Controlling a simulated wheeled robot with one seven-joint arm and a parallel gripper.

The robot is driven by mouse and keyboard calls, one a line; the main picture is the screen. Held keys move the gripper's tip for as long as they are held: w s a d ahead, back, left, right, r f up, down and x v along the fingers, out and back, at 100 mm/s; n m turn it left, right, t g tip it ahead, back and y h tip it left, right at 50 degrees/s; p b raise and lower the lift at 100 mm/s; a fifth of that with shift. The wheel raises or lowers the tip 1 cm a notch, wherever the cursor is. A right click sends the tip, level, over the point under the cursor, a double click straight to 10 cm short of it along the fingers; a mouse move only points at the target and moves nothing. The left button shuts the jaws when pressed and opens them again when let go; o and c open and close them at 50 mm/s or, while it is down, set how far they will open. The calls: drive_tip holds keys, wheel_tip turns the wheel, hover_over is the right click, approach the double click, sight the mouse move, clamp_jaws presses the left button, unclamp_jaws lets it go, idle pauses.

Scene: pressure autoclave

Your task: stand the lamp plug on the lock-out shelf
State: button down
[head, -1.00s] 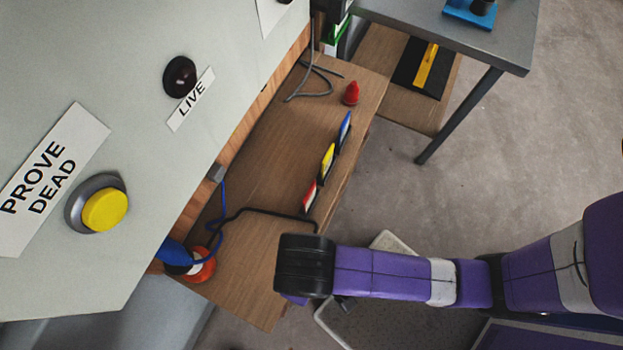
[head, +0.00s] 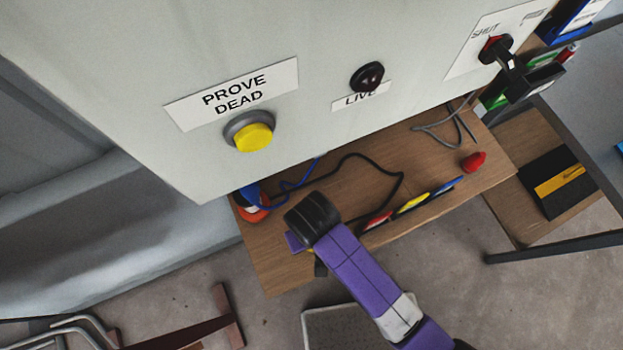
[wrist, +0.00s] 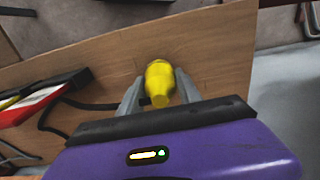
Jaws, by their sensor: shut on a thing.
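The yellow plug (wrist: 160,84), which looks like the lamp plug, is between the two grey fingers of my gripper (wrist: 160,94) in the wrist view. My gripper is shut on it. The wooden shelf (head: 277,262), which looks like the lock-out shelf, lies beneath it and also shows in the wrist view (wrist: 222,50). I cannot tell whether the plug touches the shelf. In the head view my gripper (head: 314,262) is over the shelf's left part, and my wrist hides most of the plug.
Red (head: 376,221), yellow (head: 411,203) and blue (head: 447,186) cards stand along the shelf's front edge. A red plug-like piece (head: 473,162) is at the right. A black cable (head: 362,158) loops behind. An orange and blue fitting (head: 251,203) sits at the left. The panel (head: 310,45) rises behind.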

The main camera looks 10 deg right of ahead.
drive_tip(key=shift+w+f, duration=0.2)
drive_tip(key=shift+f, duration=0.05)
drive_tip(key=c, duration=0.8)
unclamp_jaws()
wheel_tip(320, 180, up, 8)
drive_tip(key=shift+f+b, duration=0.2)
drive_tip(key=shift+b, duration=0.15)
